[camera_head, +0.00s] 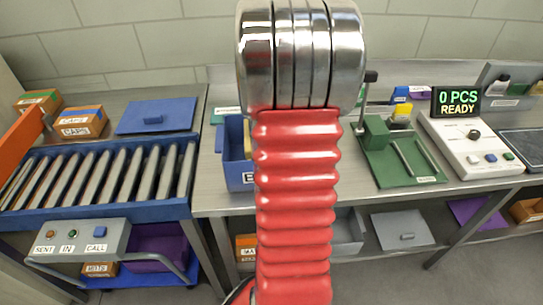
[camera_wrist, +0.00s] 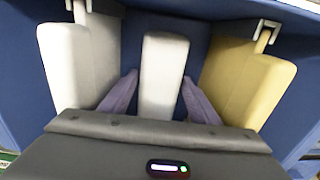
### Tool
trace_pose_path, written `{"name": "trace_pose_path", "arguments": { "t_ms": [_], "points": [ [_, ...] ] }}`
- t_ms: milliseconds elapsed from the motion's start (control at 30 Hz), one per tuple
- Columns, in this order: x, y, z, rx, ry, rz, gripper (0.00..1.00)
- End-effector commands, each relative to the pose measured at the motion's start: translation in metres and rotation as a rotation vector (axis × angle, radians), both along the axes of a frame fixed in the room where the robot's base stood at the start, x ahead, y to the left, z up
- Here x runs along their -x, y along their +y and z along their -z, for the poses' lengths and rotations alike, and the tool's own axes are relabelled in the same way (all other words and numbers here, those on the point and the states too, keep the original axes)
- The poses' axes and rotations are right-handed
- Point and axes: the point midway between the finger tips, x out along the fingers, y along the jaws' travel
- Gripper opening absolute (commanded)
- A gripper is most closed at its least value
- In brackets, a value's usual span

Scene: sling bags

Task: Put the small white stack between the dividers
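In the wrist view a small white stack (camera_wrist: 163,70) is between the two fingers of my gripper (camera_wrist: 161,78). The fingertips lie close against both of its sides, and the gripper appears shut on it. It is inside a blue bin (camera_wrist: 210,28). A larger white block (camera_wrist: 80,62) stands to its left and a yellow block (camera_wrist: 248,85) to its right, with gaps on both sides. A pale hook shows above each block; I cannot tell whether these are the dividers. In the head view the blue bin (camera_head: 238,172) is partly hidden by my red arm, and my gripper is hidden.
A roller conveyor (camera_head: 100,178) stands at the left with boxes (camera_head: 83,127) and a blue lid (camera_head: 157,115) behind it. A green fixture (camera_head: 400,165) and a white counter panel (camera_head: 470,147) reading "0 PCS READY" stand on the bench at the right.

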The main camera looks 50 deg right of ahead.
Motion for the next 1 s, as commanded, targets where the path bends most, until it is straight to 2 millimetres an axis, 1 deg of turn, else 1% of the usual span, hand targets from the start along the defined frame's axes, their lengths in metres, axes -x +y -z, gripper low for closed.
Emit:
{"name": "trace_pose_path", "arguments": {
  "t_ms": [167, 267, 367, 800, 900, 1000],
  "points": [
    [0.0, 0.0, -0.003, 0.002, -0.001, 0.0, 0.56],
    [-0.001, -0.001, -0.01, 0.003, -0.003, 0.0, 0.56],
    [-0.001, -0.001, -0.022, 0.004, -0.003, 0.0, 0.56],
    [-0.001, 0.0, -0.096, 0.003, -0.003, 0.0, 0.56],
    [-0.001, -0.001, -0.109, 0.002, -0.002, 0.0, 0.56],
    [0.0, 0.0, -0.118, 0.001, -0.001, 0.0, 0.56]
  ]
}}
